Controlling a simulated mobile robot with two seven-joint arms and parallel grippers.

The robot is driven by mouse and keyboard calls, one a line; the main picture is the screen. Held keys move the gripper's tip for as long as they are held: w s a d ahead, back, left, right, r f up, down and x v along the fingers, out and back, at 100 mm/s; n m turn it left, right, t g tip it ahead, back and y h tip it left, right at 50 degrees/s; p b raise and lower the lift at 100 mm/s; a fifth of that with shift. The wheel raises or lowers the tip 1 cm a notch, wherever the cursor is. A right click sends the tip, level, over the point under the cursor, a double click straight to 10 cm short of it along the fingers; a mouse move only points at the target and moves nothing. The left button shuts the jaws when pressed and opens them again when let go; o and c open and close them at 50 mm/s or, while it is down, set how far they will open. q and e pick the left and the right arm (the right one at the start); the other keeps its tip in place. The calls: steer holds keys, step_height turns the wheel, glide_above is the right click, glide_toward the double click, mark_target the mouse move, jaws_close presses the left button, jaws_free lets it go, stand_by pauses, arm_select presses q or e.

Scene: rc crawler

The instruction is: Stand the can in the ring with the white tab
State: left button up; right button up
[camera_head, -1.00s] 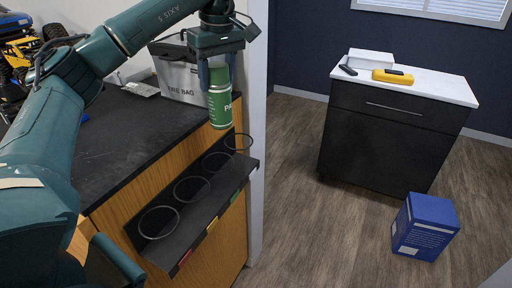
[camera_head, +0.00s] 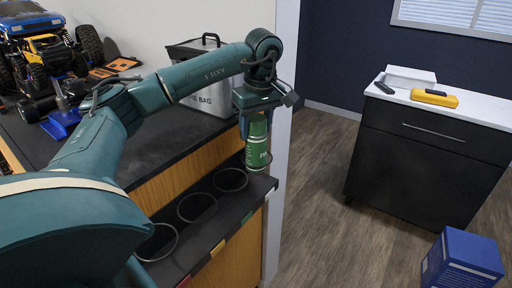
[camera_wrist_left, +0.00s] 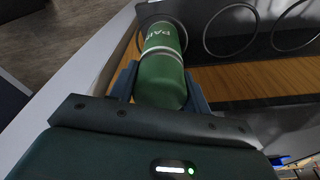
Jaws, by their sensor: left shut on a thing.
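The green can (camera_head: 257,145) hangs upright in my left gripper (camera_head: 256,116), which is shut on its upper part. The dark ring shelf (camera_head: 208,236) carries a row of rings along the bench side. The can's lower end is at the farthest ring (camera_head: 268,163); whether it rests on the shelf I cannot tell. The left wrist view shows the can (camera_wrist_left: 161,65) between the fingers, with its far end overlapping that ring (camera_wrist_left: 184,29). Red, yellow (camera_head: 218,249) and green (camera_head: 246,217) tabs mark the nearer rings. The far ring's tab is too small to make out clearly. My right gripper is out of view.
The three nearer rings, such as the middle one (camera_head: 197,208), are empty. A white wall edge (camera_head: 281,150) is close beyond the can. A blue box (camera_head: 461,262) stands on the floor.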

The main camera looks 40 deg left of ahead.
mark_target(256, 145)
arm_select(q)
steer(key=shift+f, duration=2.55)
steer(key=o, duration=1.4)
steer(key=shift+f, duration=0.15)
steer(key=r, duration=0.3)
steer(key=d+r, duration=0.1)
steer(key=r, duration=0.7)
steer(key=shift+s+d+r, duration=0.1)
steer(key=shift+s+d, duration=0.05)
steer(key=shift+d, duration=0.15)
steer(key=shift+d+r+p, duration=0.1)
steer(key=shift+r+p, duration=0.2)
steer(key=shift+r, duration=0.25)
steer(key=shift+f, duration=0.1)
